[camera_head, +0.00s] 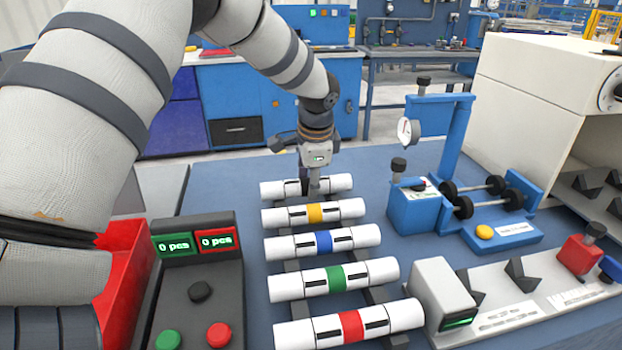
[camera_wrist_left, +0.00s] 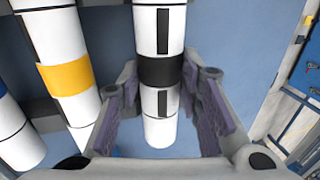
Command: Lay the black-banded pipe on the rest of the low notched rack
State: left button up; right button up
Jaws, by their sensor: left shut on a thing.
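The black-banded pipe (camera_head: 340,183) is the farthest of a row of white pipes in the head view. My left gripper (camera_head: 313,190) comes down over its middle and covers the band there. In the left wrist view the black band (camera_wrist_left: 160,71) shows between the two fingers (camera_wrist_left: 160,105), which are shut on the pipe. The pipe still lies in line with the row. A low pale base with black V-notched blocks (camera_head: 521,274) stands at the front right; I take it for the low notched rack. Its notches look empty. My right gripper is not in view.
Yellow- (camera_head: 345,208), blue- (camera_head: 360,235), green- (camera_head: 378,271) and red-banded (camera_head: 404,314) pipes lie nearer on dark rails. A blue gauge stand with rollers (camera_head: 415,207) and a large white housing (camera_head: 535,85) stand right. A button box (camera_head: 200,285) and red bin (camera_head: 122,270) stand left.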

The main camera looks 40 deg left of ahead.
pick_arm(q)
jog(key=shift+f, duration=0.45)
dwell(0.5)
jog(key=o, duration=1.3)
jog(key=v, duration=1.2)
jog(key=shift+d, duration=0.1)
